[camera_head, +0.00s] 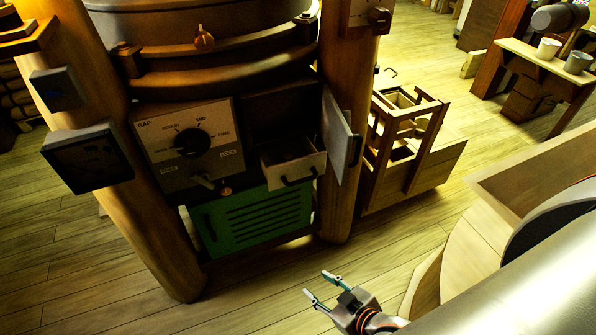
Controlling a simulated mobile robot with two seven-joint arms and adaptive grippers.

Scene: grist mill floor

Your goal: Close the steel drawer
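The steel drawer (312,162) is pulled out of a dark compartment in the mill housing. Its pale front carries a dark bar handle (299,179), and its inside shows from above. A grey hinged door (337,138) stands swung open at the drawer's right. My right gripper (316,283) is low in the view, in front of the mill and below and apart from the drawer. Its two fingers are spread, with nothing between them. My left gripper does not show.
A control panel (189,143) with a dial is left of the drawer, above a green louvred panel (258,218). Thick wooden posts (345,205) flank the housing. A wooden frame (410,150) stands behind at the right. Open plank floor (260,290) lies in front.

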